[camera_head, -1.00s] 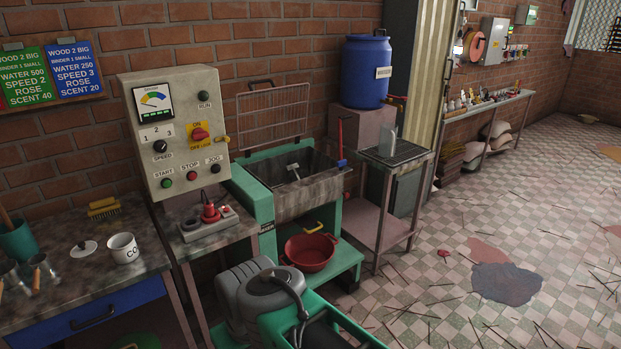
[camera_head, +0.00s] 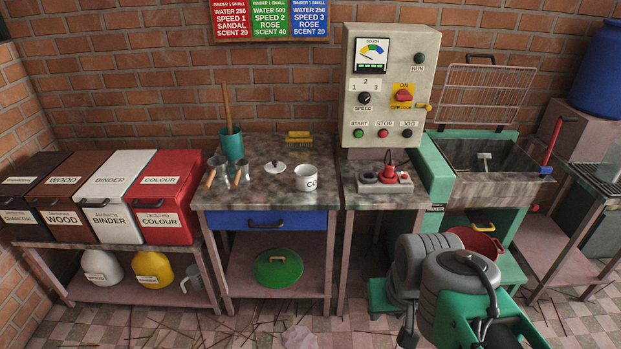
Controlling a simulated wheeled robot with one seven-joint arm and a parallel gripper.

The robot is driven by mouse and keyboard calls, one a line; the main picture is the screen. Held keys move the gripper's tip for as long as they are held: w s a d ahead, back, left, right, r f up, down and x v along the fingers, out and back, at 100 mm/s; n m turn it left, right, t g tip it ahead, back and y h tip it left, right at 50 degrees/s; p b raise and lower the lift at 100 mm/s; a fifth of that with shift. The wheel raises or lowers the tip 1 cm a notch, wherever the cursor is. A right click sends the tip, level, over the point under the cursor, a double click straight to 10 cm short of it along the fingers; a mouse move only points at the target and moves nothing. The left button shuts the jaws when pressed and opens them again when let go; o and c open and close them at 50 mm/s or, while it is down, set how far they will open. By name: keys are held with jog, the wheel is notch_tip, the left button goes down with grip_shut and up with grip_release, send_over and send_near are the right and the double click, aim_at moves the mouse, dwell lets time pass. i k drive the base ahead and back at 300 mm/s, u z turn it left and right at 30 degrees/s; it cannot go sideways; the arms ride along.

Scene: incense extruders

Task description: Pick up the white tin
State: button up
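Two white containers are in view. One is a small, open, round white enamel tin (camera_head: 307,184) with dark lettering starting "CO". It stands upright on the middle table, near its right edge. A small white lid (camera_head: 275,168) with a dark knob lies to its left. The other is a larger white box-shaped tin (camera_head: 108,222) labelled BINDER, closed, with a dark front handle. It stands on the left bench between the brown WOOD tin (camera_head: 62,215) and the red COLOUR tin (camera_head: 163,222). My gripper is not in view.
The middle table (camera_head: 263,208) also holds a teal cup (camera_head: 232,146) with a stick, metal scoops (camera_head: 219,166) and a yellow brush (camera_head: 298,136). A control box (camera_head: 388,87) stands to the right. Tiled floor in front holds scattered sticks and a pale crumpled thing (camera_head: 299,338).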

aim_at(306, 178)
jog(key=z, duration=0.75)
jog(key=i, duration=1.8)
jog(key=u, duration=4.05)
